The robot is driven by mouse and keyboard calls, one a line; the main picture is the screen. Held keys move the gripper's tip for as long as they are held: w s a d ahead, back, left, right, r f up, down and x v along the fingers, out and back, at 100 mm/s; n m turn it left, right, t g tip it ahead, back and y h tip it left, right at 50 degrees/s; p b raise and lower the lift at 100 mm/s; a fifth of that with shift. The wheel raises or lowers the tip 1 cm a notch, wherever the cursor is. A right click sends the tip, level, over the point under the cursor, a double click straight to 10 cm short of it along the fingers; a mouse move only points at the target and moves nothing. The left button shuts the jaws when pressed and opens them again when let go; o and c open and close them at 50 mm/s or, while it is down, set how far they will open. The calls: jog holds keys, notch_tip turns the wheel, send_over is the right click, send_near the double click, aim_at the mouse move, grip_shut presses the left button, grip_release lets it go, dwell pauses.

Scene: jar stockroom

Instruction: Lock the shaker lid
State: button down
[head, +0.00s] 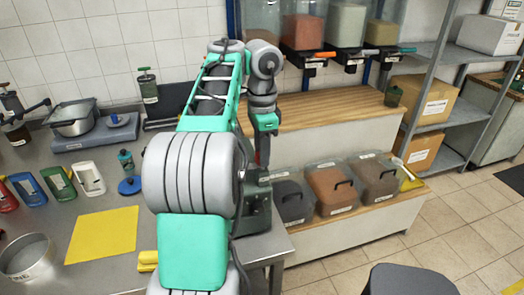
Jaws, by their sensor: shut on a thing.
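My gripper (262,160) points down at the right end of the steel table, behind my own arm. It is shut on a dark thing at a dark grey-green stand (258,208). Its fingertips and the held thing are too small and dark to make out, and my arm hides part of them. I cannot pick out the shaker or its lid with certainty, nor tell whether the lid is locked.
The steel table holds a yellow mat (102,235), a round metal tin (28,258), a blue disc (130,186), a scale (95,133) and several coloured holders. Lidded bins (326,190) stand on a low shelf at right. A dark stool (410,280) stands in front.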

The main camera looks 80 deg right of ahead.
jog(key=c, duration=0.9)
grip_release()
notch_tip(320, 180, up, 8)
jog(key=p, duration=0.7)
jog(key=shift+f, duration=0.1)
jog(key=shift+w, duration=0.1)
